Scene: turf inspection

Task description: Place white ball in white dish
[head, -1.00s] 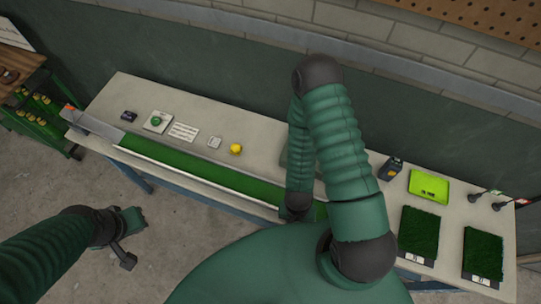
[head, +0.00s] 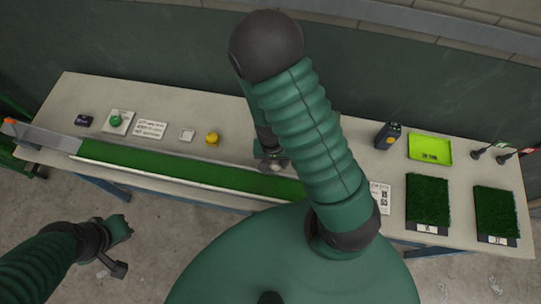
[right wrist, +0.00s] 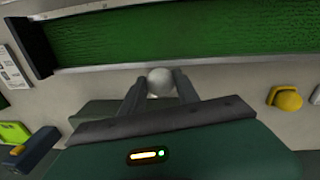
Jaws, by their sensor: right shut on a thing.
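The white ball (right wrist: 160,80) is between the fingertips of my right gripper (right wrist: 160,88) in the right wrist view, beside the pale edge of the turf strip. In the head view my right gripper (head: 271,165) is partly hidden by my own arm, over the table at the strip's back edge. It is shut on the ball.
The long green turf strip (head: 180,174) runs along the table front. A text card (head: 150,129), a white plate with a green dome (head: 117,121) and a dark box lie left. A dark handheld device (head: 388,135), lime tray (head: 430,148) and two turf samples (head: 428,200) stand right.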

